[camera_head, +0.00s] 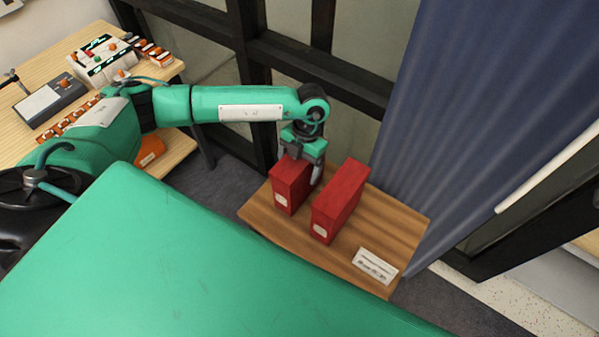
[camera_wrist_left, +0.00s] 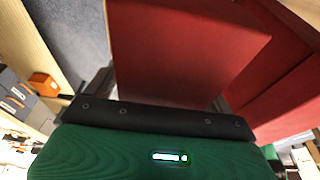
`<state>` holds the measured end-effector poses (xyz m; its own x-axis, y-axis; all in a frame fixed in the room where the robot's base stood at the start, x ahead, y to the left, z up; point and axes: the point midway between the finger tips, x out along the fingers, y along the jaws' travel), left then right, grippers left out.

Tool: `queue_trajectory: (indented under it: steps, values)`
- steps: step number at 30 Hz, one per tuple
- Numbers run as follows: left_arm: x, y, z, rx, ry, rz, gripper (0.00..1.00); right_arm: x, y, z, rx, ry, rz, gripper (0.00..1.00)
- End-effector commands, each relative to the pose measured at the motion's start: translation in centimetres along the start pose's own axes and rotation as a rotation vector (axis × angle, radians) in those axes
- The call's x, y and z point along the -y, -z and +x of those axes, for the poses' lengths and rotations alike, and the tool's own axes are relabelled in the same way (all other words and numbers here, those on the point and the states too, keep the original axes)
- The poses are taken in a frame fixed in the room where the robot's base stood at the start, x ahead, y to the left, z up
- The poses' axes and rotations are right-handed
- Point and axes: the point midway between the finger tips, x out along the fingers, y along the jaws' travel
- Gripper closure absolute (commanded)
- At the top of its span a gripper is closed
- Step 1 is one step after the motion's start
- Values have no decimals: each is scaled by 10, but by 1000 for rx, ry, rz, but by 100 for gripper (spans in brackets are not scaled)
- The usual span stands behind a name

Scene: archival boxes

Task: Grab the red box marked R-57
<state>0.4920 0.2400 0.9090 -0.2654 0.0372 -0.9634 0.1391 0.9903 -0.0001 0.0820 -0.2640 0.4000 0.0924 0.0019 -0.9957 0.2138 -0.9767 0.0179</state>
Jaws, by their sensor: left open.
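Two red boxes stand upright on a small wooden table (camera_head: 395,222). The left red box (camera_head: 286,188) is the smaller in view, and the right red box (camera_head: 338,203) stands beside it with a narrow gap. Each has a pale label on its front, too small to read, so I cannot tell which is R-57. My left gripper (camera_head: 304,158) is open over the back of the left box, one finger in the gap. In the left wrist view this box (camera_wrist_left: 180,50) lies between the open fingers, and the other box (camera_wrist_left: 285,85) is at right. My right gripper is not in view.
A white card (camera_head: 375,265) lies at the table's front right. A blue curtain (camera_head: 480,100) hangs behind at right, and a dark window frame (camera_head: 310,65) stands behind. A wooden bench (camera_head: 60,75) with devices is at upper left.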

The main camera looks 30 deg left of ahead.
Motion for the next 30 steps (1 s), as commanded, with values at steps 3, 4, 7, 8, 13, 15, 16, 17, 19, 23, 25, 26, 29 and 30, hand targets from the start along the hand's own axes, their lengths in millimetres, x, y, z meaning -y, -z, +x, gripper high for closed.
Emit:
queue_trajectory:
  steps: [3, 4, 7, 8, 13, 15, 16, 17, 19, 23, 25, 26, 29, 30]
  values:
    - [0, 0, 0, 0, 0, 0, 15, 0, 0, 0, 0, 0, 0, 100]
    - [0, 0, 0, 0, 0, 0, 15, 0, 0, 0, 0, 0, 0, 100]
    - [0, 0, 0, 0, 0, 0, 15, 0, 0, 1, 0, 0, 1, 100]
    - [0, 0, 0, 0, 0, 0, 15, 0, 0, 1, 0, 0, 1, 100]
    - [0, -1, 2, 0, 0, 0, 15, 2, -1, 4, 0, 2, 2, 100]
    - [0, -1, 3, 0, 0, 0, 15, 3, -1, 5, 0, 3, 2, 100]
    - [0, -1, 4, 0, 0, 0, 15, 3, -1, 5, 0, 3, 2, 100]
    - [0, -1, 4, 0, 0, 0, 15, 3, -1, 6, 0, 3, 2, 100]
    - [0, -2, 5, 0, 0, 0, 15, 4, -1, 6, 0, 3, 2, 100]
    - [0, -2, 5, 0, 0, 0, 15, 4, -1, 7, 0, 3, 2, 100]
    - [0, -2, 5, 0, 0, 0, 15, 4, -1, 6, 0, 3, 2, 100]
    - [0, -2, 4, 0, 0, 0, 15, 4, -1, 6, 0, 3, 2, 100]
    - [0, -2, 4, 0, 0, 0, 17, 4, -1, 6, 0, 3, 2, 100]
    - [0, -2, 4, 0, 0, 0, 24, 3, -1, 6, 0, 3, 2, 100]
